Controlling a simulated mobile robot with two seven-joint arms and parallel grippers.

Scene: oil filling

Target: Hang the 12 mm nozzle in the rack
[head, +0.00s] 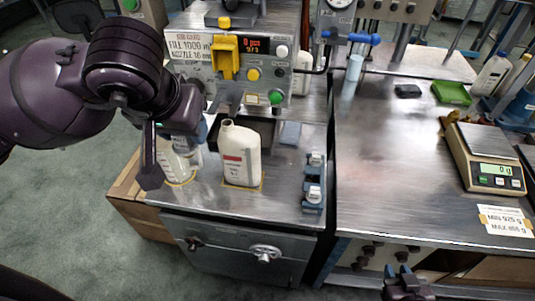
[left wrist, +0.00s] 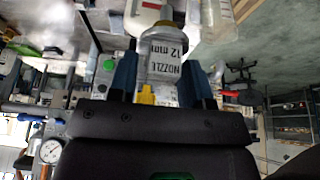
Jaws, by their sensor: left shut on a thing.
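My left gripper (left wrist: 164,78) is shut on the 12 mm nozzle (left wrist: 162,62), a grey cylinder with a white "NOZZLE 12 mm" label, seen between two blue fingers in the left wrist view. In the head view the left arm reaches over the left bench by the filling machine and mostly hides its fingers. The rack (head: 313,190), a narrow blue-grey stand at the bench's right edge, bears small light fittings; which slots are free is hard to tell. My right gripper (head: 404,284) is at the bottom edge, away from the rack; its finger gap is unclear.
A white bottle (head: 241,155) and a clear beaker (head: 178,165) stand on the left bench, left of the rack. The filling machine (head: 235,60) rises behind them.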

